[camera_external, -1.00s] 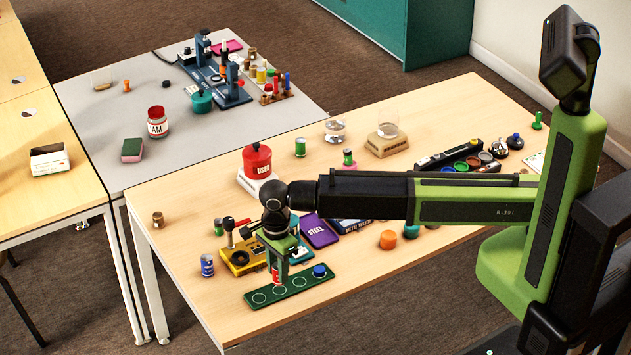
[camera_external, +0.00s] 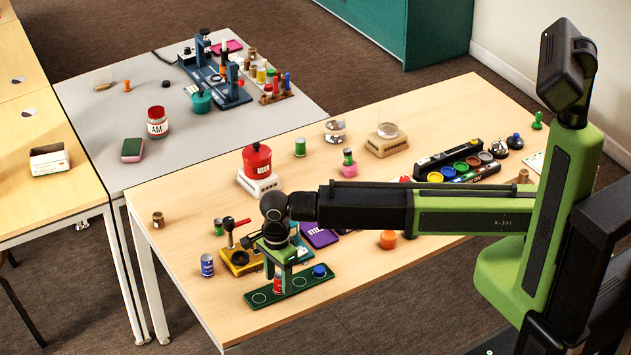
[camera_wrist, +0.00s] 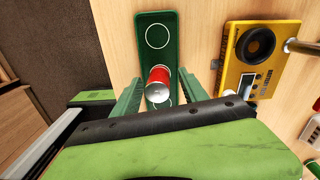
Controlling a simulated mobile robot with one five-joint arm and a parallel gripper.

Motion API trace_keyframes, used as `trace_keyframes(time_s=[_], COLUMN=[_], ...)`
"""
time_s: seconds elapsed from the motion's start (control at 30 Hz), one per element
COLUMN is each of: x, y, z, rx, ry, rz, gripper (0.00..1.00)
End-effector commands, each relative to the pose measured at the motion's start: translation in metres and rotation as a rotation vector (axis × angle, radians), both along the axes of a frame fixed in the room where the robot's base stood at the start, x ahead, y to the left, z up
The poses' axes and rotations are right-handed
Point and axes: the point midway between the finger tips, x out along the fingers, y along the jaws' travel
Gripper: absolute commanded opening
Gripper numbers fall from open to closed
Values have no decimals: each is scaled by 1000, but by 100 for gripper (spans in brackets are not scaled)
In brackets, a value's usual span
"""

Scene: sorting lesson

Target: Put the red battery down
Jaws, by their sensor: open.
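The red battery (camera_wrist: 158,80) stands on the dark green tray with white circles (camera_wrist: 157,19), between my open fingers in the wrist view. In the external view the red battery (camera_external: 278,284) shows low between the fingers, on the green tray (camera_external: 262,297). My gripper (camera_external: 278,285) is open around it, with a gap on each side in the wrist view (camera_wrist: 165,88). A blue-capped item (camera_external: 319,271) stands at the tray's right end. The circle under the battery is partly hidden.
A yellow device (camera_wrist: 258,62) lies close to the right of the tray in the wrist view. A blue can (camera_external: 207,265) stands left of the tray. Bare table lies right of the tray.

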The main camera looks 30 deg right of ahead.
Motion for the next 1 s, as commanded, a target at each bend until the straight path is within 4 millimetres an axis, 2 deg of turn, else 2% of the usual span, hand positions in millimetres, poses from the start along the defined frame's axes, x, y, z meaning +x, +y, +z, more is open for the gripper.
trace_keyframes(time_s=[0.17, 0.27, 0.6, 0.7, 0.8, 1.0], x=[0, 0, 0, 0, 0, 0], y=[0, 0, 0, 0, 0, 0], z=[13, 28, 103, 119, 125, 123], rx=[0, 0, 0, 0, 0, 0], ry=[0, 0, 0, 0, 0, 0], rz=[0, 0, 0, 0, 0, 0], gripper=[51, 51, 51, 51, 51, 51])
